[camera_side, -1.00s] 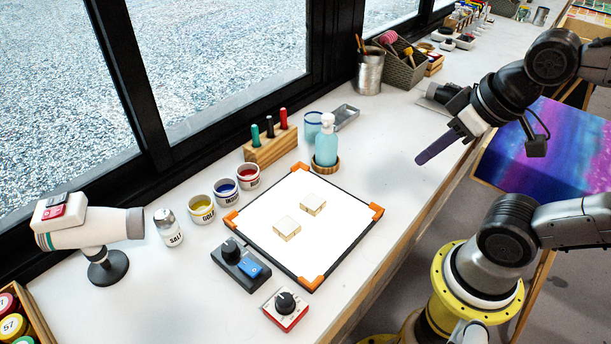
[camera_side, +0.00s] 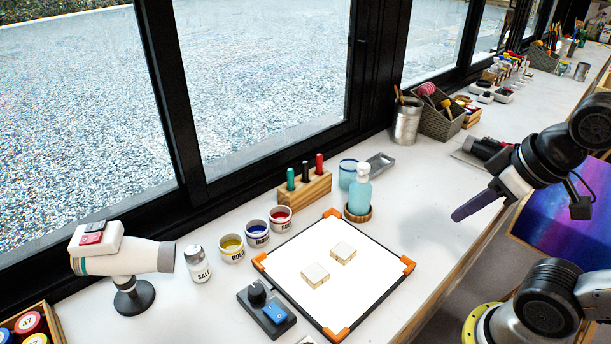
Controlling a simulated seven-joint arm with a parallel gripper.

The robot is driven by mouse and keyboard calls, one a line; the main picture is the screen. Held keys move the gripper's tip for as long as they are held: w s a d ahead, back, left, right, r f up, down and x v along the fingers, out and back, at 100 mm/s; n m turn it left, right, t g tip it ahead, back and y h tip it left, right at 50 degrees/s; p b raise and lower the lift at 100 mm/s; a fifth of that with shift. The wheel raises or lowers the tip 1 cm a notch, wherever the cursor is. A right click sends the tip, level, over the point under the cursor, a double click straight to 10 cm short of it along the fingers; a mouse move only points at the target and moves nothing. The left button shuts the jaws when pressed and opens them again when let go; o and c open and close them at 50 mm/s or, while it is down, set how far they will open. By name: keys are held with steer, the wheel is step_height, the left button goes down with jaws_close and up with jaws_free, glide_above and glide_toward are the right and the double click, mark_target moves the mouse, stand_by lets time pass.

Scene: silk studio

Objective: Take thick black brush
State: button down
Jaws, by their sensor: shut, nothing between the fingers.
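A wooden block (camera_side: 306,189) holds three upright tools in a row near the window. The middle one is a black brush (camera_side: 305,172), between a green one (camera_side: 290,179) and a red one (camera_side: 319,164). Only their upper parts show; the lower ends are hidden in the block. My gripper (camera_side: 460,213) is over the right side of the table, well to the right of the block. Its purple fingers are together and empty, pointing down and left.
Paint cups (camera_side: 256,232) and a black-framed white panel (camera_side: 305,251) with two small blocks lie in front. A brush can (camera_side: 407,121) stands behind.

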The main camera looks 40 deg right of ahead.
stand_by(0.4)
steer(key=c, duration=0.7)
jaws_free()
